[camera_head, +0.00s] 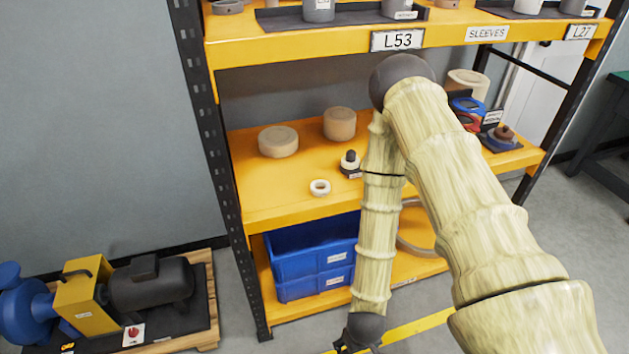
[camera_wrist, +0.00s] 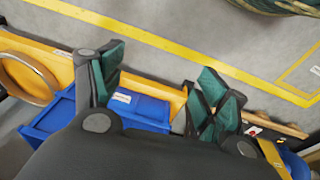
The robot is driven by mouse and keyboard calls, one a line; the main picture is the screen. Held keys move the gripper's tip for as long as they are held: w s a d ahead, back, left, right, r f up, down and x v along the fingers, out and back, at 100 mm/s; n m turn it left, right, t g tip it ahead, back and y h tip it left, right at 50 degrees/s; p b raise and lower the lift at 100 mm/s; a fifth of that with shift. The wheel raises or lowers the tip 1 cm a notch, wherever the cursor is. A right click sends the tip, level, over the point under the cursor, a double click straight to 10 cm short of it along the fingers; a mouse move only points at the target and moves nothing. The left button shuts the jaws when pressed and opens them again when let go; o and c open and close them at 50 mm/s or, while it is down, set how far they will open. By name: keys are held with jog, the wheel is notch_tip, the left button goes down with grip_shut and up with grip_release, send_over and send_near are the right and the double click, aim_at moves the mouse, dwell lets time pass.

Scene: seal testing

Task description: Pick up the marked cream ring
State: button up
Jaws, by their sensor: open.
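A small cream ring (camera_head: 320,193) lies flat near the front edge of the orange middle shelf in the head view. No marking on it can be made out. Behind it to the right, a pale ring-like piece (camera_head: 346,165) with a dark knob stands by a small dark label holder. My gripper (camera_head: 358,345) hangs low in front of the shelving, below the middle shelf and apart from both. In the wrist view, my gripper (camera_wrist: 160,68) has its green-padded fingers spread wide with nothing between them. Neither ring can be made out there.
Two tan round blocks (camera_head: 278,142) (camera_head: 339,124) stand farther back on the middle shelf (camera_head: 255,195). A blue bin (camera_head: 310,268) sits on the lower shelf. The upper shelf (camera_head: 300,45) overhangs. A pump on a pallet (camera_head: 205,310) stands at lower left. My arm hides part of the shelves.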

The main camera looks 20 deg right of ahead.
jog(key=w+r+n+t+p, duration=0.15)
jog(key=w+r+p, duration=0.65)
jog(key=w+r, duration=0.8)
jog(key=n+y+p, duration=0.2)
jog(key=p, duration=0.4)
send_near(322, 183)
jog(key=shift+s+a+f+p, duration=0.1)
jog(key=shift+a+f+p, duration=0.1)
jog(key=shift+f+p, duration=0.3)
jog(key=shift+a+f+p, duration=0.15)
jog(key=shift+a+f, duration=0.05)
jog(key=shift+f, duration=0.45)
jog(key=shift+s+a+p+x, duration=0.15)
jog(key=shift+p+x, duration=0.35)
jog(key=shift+x, duration=0.5)
jog(key=shift+s+a+p+x, duration=0.15)
jog(key=shift+p+x, duration=0.35)
jog(key=shift+x, duration=1.35)
jog(key=c, duration=1.1)
